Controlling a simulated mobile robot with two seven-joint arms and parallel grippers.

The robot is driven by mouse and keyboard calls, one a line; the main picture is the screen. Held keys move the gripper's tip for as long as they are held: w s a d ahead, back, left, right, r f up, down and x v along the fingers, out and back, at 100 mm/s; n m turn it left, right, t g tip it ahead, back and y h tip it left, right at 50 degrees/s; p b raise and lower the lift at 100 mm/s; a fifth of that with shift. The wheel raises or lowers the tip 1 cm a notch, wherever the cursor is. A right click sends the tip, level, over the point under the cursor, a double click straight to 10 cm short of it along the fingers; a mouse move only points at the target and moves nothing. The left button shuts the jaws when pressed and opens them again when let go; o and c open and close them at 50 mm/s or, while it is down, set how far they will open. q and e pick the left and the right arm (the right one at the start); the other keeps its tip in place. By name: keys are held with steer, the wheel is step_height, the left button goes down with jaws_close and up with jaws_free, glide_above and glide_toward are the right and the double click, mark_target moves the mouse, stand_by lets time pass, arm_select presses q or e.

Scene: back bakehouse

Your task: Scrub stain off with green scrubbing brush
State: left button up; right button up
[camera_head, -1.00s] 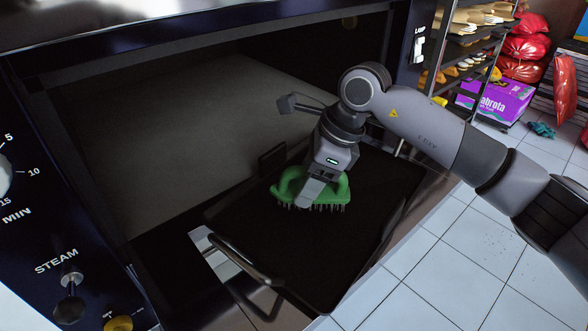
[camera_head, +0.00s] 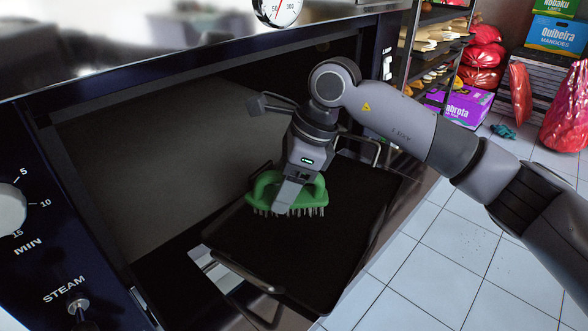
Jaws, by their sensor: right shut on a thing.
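The green scrubbing brush (camera_head: 314,197) is in my right gripper (camera_head: 292,192), which is shut on its handle. The brush is level, bristles down, over the dark tray (camera_head: 310,255). I cannot tell whether the bristles touch the tray. The tray sits in the open oven mouth, with a wire handle at its near edge. No stain can be made out on the dark surface; the gripper and brush hide part of it. My left gripper is not in view.
The dark oven chamber (camera_head: 150,160) opens behind and left of the tray. A control panel with a knob (camera_head: 10,208) stands at the left. White floor tiles (camera_head: 430,260), a rack (camera_head: 435,45) and a purple box (camera_head: 462,105) are at the right.

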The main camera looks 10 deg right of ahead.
steer(key=shift+r+p, duration=0.6)
steer(key=shift+r, duration=0.8)
